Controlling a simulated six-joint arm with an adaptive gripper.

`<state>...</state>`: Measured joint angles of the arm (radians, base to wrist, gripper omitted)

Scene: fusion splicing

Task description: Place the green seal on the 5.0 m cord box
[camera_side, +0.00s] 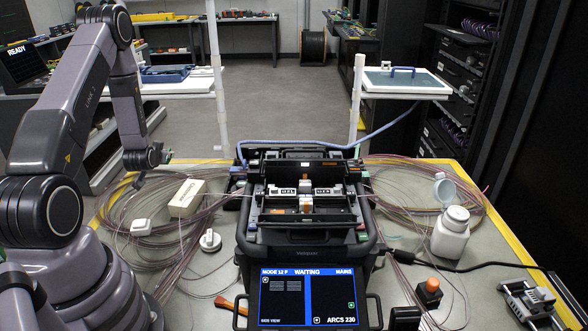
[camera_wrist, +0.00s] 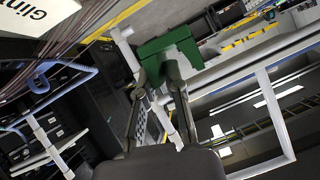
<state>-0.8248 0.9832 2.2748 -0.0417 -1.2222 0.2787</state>
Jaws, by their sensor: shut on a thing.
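My gripper (camera_side: 148,157) is at the left of the side view, raised above the fibre coils. In the wrist view its fingers (camera_wrist: 160,72) are closed on a green piece (camera_wrist: 168,42), which looks like the green seal. Only a small bit of green (camera_side: 167,155) shows beyond the fingertips in the side view. I cannot make out a 5.0 m label on any box. A small cream box (camera_side: 187,198) lies on the bench below and right of my gripper, its marking too small to read. A white box with dark lettering (camera_wrist: 38,12) shows in the wrist view's upper left corner.
The splicer (camera_side: 308,232) stands mid-bench, its screen reading WAITING. Fibre coils (camera_side: 130,215) lie on both sides. A white bottle (camera_side: 449,232) and an orange-topped item (camera_side: 429,292) stand right.

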